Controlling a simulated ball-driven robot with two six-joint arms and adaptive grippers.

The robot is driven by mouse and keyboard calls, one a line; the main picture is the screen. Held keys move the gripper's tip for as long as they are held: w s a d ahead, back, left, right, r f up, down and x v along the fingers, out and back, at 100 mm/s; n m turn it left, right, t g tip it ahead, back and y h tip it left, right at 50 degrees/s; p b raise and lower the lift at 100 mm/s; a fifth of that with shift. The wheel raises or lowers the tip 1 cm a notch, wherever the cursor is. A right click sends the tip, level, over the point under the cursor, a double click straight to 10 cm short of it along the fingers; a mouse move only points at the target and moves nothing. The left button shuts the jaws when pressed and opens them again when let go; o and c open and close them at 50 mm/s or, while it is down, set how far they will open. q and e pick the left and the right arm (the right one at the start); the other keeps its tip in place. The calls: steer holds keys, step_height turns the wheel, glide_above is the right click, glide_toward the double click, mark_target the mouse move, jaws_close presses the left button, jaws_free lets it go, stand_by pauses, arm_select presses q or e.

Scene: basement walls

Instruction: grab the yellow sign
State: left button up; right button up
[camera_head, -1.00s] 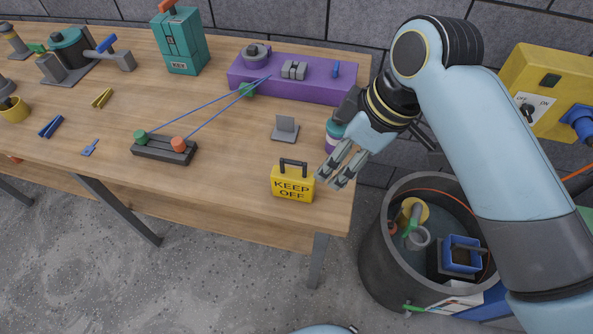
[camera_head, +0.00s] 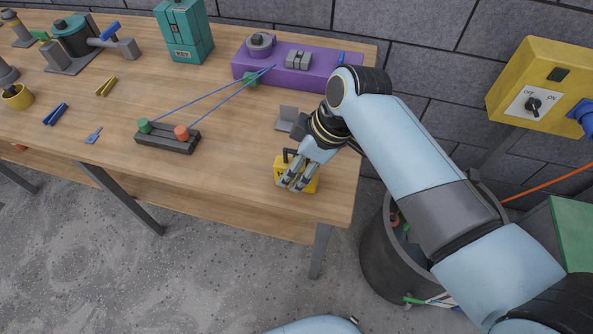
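The yellow sign (camera_head: 312,181), a small box shape with a dark handle (camera_head: 288,154), stands near the front right corner of the wooden table. My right gripper (camera_head: 296,184) is over the sign, with its fingers pointing down in front of it and hiding most of its face and lettering. The fingers look spread apart; whether they touch the sign cannot be told. My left gripper is out of view.
A purple block (camera_head: 310,75) with fittings sits at the table's back right, and a small grey stand (camera_head: 286,116) is behind the sign. A dark band fixture (camera_head: 167,138) lies to the left. A dark bin (camera_head: 376,250) stands right of the table.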

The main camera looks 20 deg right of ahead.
steer(key=shift+c, duration=0.4)
jaws_close()
